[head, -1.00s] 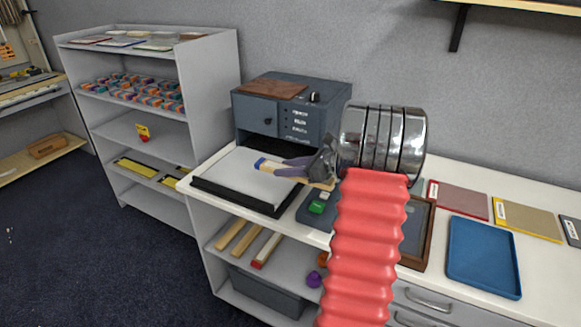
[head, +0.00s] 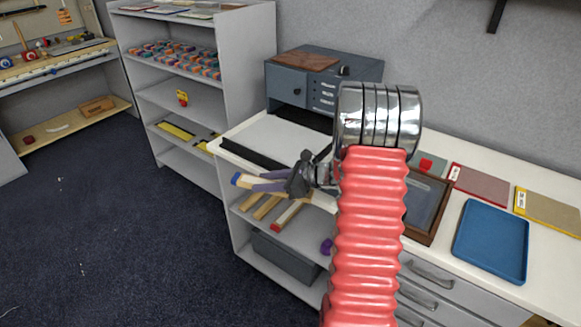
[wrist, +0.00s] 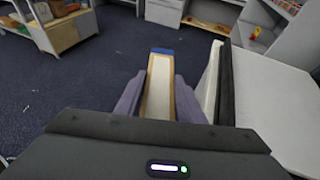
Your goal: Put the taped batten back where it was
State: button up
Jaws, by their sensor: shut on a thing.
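The taped batten, pale wood with a blue end (head: 237,180), is held in my gripper (head: 262,183). My gripper is shut on it, its purple fingers on either side, just outside the table's front edge. In the wrist view the batten (wrist: 160,88) points away between the two fingers (wrist: 157,97), its blue end farthest. In the head view, several plain battens lie on the lower shelf (head: 245,206) under the tabletop, behind and below my gripper. One of them has a red end (head: 276,227). Part of these battens is hidden by my gripper and the held batten.
A white panel with black edges (head: 286,140) lies on the tabletop beside my gripper. A grey cabinet (head: 292,102) stands behind it. A blue tray (head: 491,240) and a brown frame (head: 428,203) lie to the right. A grey bin (head: 284,257) sits below. Open floor is at left.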

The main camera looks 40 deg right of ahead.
jog(key=s+a+f+n+g+y, duration=0.1)
jog(key=a+f, duration=0.3)
jog(key=a, duration=0.8)
jog(key=s+a+f+n+g+y, duration=0.2)
jog(key=a+f+n, duration=0.1)
jog(key=a, duration=0.9)
jog(key=shift+s+f+y, duration=0.15)
jog(key=shift+f+y, duration=0.15)
jog(key=shift+f, duration=0.3)
jog(key=shift+s+g, duration=0.1)
jog(key=shift+g, duration=0.2)
